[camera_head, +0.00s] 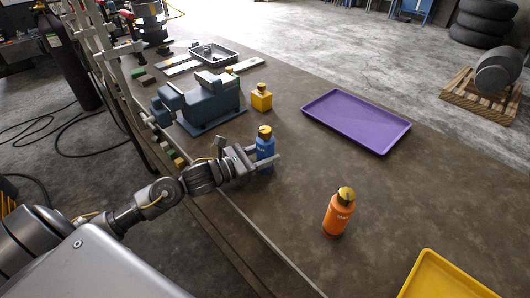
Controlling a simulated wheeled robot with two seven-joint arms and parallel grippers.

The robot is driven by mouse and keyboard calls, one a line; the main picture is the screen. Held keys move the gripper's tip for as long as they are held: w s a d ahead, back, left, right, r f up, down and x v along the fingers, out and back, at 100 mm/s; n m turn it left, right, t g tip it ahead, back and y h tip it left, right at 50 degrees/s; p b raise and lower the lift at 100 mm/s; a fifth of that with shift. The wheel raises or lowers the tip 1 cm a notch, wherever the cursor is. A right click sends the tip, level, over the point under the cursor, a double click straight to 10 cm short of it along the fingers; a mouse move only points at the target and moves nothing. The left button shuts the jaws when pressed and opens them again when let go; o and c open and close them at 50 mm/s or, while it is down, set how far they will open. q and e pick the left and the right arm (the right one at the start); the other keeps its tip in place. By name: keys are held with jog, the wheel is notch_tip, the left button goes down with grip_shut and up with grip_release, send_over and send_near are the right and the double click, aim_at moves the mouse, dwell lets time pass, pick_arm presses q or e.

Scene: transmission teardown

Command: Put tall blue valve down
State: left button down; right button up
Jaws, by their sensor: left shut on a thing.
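The tall blue valve (265,146) has a gold cap and stands upright at the left-centre of the workbench (300,200). My left gripper (266,158) is shut on it, with its fingers around the blue body. The fingers hide part of the body, and I cannot tell for sure whether the base touches the bench. My right gripper is not in view.
An orange bottle-shaped valve (339,213) stands nearer the front. A purple tray (357,119) lies at the right, and a yellow tray (444,277) at the front right. A blue-grey vise (207,102) and a short yellow valve (261,98) stand behind. Bare bench lies between the blue valve and purple tray.

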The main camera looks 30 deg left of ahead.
pick_arm(q)
jog(key=c, duration=1.2)
grip_release()
jog(key=shift+f, duration=0.15)
jog(key=o, duration=0.5)
jog(key=shift+c, duration=0.2)
jog(key=shift+r, duration=0.25)
jog(key=b+v, duration=0.1)
jog(key=v, duration=0.2)
jog(key=b+v, duration=0.1)
jog(key=v, duration=0.2)
jog(key=b+v, duration=0.1)
jog(key=v, duration=0.3)
jog(key=shift+d+f, duration=0.1)
jog(key=shift+f, duration=0.2)
jog(key=shift+r+b+v, duration=0.2)
jog(key=shift+b+v, duration=0.2)
jog(key=shift+v, duration=0.7)
